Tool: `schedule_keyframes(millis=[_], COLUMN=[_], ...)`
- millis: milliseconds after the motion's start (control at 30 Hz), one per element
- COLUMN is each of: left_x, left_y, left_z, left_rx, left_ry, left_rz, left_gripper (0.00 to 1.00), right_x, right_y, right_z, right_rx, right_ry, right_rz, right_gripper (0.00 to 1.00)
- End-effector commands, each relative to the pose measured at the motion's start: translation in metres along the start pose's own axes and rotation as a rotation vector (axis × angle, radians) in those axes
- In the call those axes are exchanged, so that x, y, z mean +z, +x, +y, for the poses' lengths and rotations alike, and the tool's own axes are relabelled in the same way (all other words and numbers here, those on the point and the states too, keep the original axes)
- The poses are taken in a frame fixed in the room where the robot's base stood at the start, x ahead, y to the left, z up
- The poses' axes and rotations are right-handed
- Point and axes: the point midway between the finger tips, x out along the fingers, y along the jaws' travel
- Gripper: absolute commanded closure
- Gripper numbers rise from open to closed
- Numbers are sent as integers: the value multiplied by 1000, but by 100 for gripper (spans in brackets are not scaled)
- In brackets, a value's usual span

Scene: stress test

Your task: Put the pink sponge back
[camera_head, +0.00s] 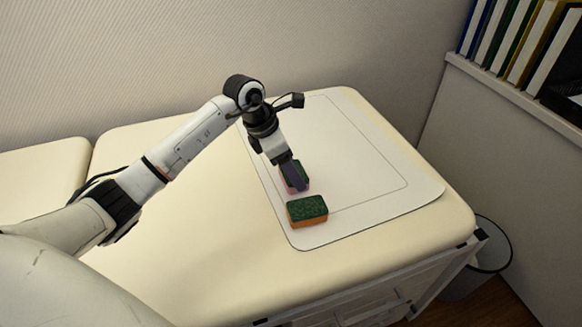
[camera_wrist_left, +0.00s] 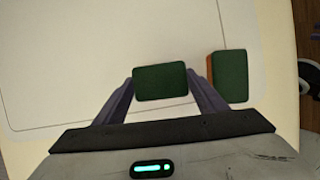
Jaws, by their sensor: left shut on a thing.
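The pink sponge (camera_head: 301,184) has a dark green top and a pink lower part. My left gripper (camera_head: 294,173) comes down from above and is shut on it. In the left wrist view the sponge's green face (camera_wrist_left: 160,81) sits between the two purple fingers of my left gripper (camera_wrist_left: 161,88). I cannot tell whether the sponge touches the mat or hangs just above it. A second sponge, orange with a green top (camera_head: 307,210), lies on the mat just in front; it also shows at the right in the left wrist view (camera_wrist_left: 230,77). My right gripper is not in view.
A white mat (camera_head: 365,215) with a thin outlined rectangle lies on the cream padded table (camera_head: 210,255). The mat right of the sponges is clear. A shelf with binders (camera_head: 515,45) stands at the right, and a bin (camera_head: 490,258) stands beyond the table's right edge.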

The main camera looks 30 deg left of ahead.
Motion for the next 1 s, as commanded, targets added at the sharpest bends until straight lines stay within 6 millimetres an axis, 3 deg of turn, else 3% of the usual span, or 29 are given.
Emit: schedule_keyframes(millis=[133,167,267,667,1000], left_x=[-1,-1,-1,0,0], left_y=[3,3,2,-6,-73], left_z=[0,0,0,1,2], left_rx=[0,0,0,2,5], left_ry=[0,0,0,0,1], left_rz=[1,1,1,-1,-1], left_gripper=[56,33,17,16,16], right_x=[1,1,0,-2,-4], right_y=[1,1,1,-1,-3], right_z=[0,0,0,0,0], right_rx=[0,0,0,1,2], right_ry=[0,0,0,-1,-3], right_rz=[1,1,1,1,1], right_gripper=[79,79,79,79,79])
